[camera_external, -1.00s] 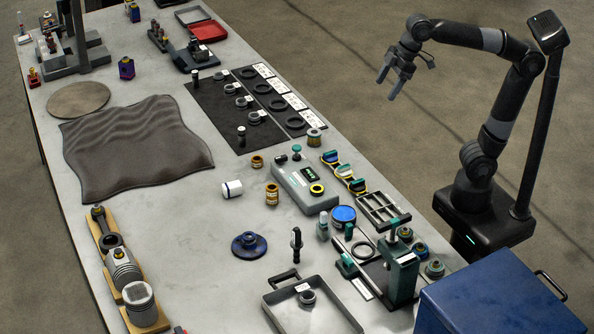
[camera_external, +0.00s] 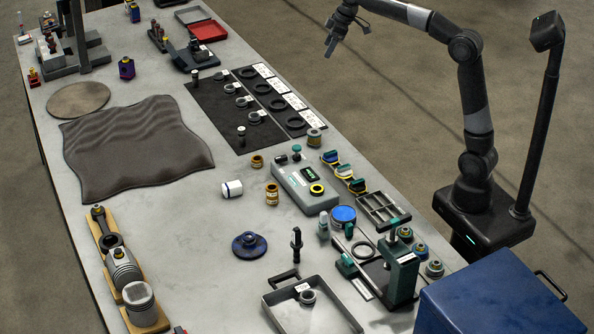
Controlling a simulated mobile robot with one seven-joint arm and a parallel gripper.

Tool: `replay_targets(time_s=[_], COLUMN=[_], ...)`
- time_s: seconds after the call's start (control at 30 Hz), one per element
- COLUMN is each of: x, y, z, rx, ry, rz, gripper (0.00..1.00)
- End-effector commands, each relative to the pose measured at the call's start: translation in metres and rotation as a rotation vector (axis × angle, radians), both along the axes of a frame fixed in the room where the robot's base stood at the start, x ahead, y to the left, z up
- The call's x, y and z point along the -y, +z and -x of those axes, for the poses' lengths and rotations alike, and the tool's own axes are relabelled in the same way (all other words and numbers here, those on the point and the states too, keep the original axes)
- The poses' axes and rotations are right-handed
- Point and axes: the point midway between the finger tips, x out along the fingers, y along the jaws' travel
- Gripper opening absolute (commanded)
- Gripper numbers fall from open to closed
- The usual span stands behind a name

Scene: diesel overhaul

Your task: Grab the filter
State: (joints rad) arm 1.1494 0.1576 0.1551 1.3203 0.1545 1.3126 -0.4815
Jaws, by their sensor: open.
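A white cylinder with a dark blue band, which looks like the filter (camera_external: 232,188), lies on its side near the middle of the grey table, right of the dark rumpled mat. It is uncovered and nothing touches it. My gripper (camera_external: 331,46) is open and empty, raised at the top of the view. In the picture it is past the table's right edge, far up and right of the white cylinder. Its fingers point down and look nearly in line from this side.
Brass-coloured cylinders (camera_external: 272,194) and a grey-green device (camera_external: 303,189) stand right of the white cylinder. A blue flanged part (camera_external: 249,245) is below it. A black mat with rings (camera_external: 208,103) lies above. Bare table surrounds the cylinder's left and lower sides.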

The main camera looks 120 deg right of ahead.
Motion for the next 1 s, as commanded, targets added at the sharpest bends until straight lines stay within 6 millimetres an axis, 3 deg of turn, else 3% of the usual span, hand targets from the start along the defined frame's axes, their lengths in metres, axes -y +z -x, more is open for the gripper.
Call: replay_targets(time_s=[0.33, 0.47, 0.6, 0.7, 1.0], x=[-0.006, -0.006, -0.007, -0.007, -0.001], y=[-0.090, -0.148, -0.226, -0.262, -0.308], z=[-0.001, 0.000, 0.000, -0.001, -0.011], rx=[-0.005, -0.006, -0.006, -0.004, -0.002], ry=[0.005, 0.004, 0.005, 0.006, 0.007], rz=[-0.007, -0.010, -0.014, -0.009, -0.006], gripper=[0.74, 0.74, 0.74, 0.74, 0.74])
